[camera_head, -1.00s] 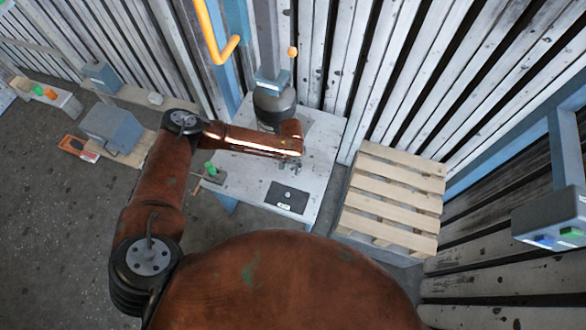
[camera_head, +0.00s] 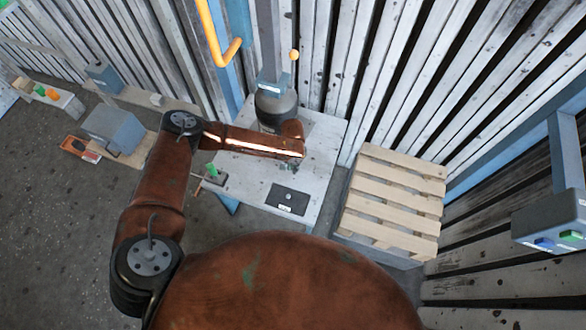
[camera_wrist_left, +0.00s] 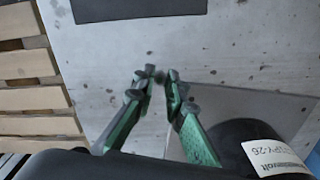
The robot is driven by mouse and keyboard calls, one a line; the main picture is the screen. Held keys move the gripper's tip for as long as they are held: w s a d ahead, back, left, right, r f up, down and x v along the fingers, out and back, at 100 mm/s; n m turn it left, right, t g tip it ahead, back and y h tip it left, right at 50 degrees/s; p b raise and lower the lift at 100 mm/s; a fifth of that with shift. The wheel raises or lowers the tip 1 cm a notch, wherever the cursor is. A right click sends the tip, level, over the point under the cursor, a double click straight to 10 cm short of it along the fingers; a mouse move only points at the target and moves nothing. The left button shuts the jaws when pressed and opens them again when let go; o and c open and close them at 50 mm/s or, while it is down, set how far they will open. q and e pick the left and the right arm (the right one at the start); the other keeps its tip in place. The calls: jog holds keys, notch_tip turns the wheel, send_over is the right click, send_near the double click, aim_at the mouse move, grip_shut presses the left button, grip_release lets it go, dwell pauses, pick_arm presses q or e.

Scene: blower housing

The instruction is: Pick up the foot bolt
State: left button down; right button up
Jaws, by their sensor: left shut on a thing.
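My left gripper (camera_head: 293,167) is over the grey-white table (camera_head: 262,192), close to the dark housing. In the left wrist view its green fingers (camera_wrist_left: 154,82) are close together with dark tips. A small dark piece, which looks like the foot bolt (camera_wrist_left: 150,71), shows between the tips. The fingers hide most of it, and it is too small to make out in the head view. I cannot tell whether it touches the table. My right gripper is not in view.
The dark rounded blower housing (camera_head: 275,105) stands at the table's back. A dark plate (camera_head: 289,200) lies near the front edge. A wooden pallet (camera_head: 393,196) is to the right. A small block with a green knob (camera_head: 212,172) is at the left edge.

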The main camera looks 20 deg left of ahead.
pick_arm(q)
jog(key=r, duration=0.2)
jog(key=s+r+p, duration=0.1)
jog(key=r, duration=0.1)
jog(key=shift+d, duration=0.1)
jog(key=s+d+r+p, duration=0.3)
jog(key=s+r+p, duration=0.2)
jog(key=s+r, duration=0.3)
jog(key=s, duration=0.4)
jog(key=shift+s+r, duration=0.15)
jog(key=shift+s, duration=0.15)
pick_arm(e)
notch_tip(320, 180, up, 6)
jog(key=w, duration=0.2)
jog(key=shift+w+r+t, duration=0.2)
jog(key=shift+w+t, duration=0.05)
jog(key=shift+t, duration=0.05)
